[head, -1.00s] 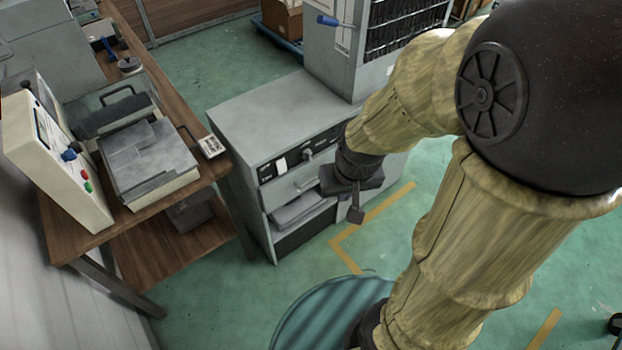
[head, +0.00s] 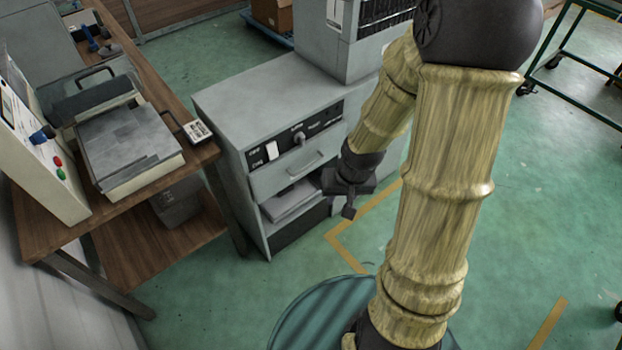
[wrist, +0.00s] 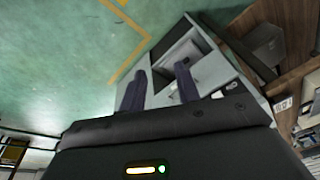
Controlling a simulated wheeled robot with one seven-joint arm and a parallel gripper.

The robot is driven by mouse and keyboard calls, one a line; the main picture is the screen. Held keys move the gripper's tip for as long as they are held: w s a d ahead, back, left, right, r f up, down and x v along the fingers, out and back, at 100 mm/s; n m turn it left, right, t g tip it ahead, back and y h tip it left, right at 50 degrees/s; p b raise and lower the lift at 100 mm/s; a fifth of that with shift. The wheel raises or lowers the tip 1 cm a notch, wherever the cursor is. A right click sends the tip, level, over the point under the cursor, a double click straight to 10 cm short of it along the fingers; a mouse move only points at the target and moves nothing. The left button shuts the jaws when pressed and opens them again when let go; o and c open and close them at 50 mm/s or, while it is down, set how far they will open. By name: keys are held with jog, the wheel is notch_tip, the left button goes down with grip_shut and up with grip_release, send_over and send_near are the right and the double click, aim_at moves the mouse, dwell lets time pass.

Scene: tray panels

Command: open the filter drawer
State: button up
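The grey cabinet (head: 240,105) stands near the middle of the head view. A grey drawer front (head: 270,181) with a bar handle (head: 305,164) sits below its dark control strip and looks shut. I take it for the filter drawer, but no label naming it is readable. My gripper (head: 349,208) is in front of the cabinet, to the right of the handle and apart from it. In the wrist view, the two fingers of my gripper (wrist: 160,80) are spread with nothing between them. The cabinet (wrist: 226,78) lies beyond them, partly hidden by the fingers and gripper body.
A wooden bench (head: 50,222) with a tray device (head: 130,150) stands left of the cabinet. An open compartment with a grey tray (head: 290,199) lies under the drawer. A green cart frame (head: 585,60) stands at the back right.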

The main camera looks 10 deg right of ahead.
jog(key=w+f+m+t+y+b, duration=0.25)
jog(key=f+b, duration=0.35)
jog(key=f, duration=0.4)
jog(key=w+f+m+t+y+b, duration=0.1)
jog(key=w+f+m+y+b, duration=0.15)
jog(key=f+b, duration=0.55)
jog(key=w+d+f+m+t+y+b, duration=0.1)
jog(key=w+d+f+m+t+b, duration=0.1)
jog(key=w+d+m+t+b, duration=0.4)
jog(key=shift+w+d+t, duration=0.55)
jog(key=shift+w+t, duration=0.45)
jog(key=shift+t, duration=0.05)
jog(key=b+x, duration=0.4)
jog(key=x, duration=1.3)
jog(key=shift+w+a, duration=0.2)
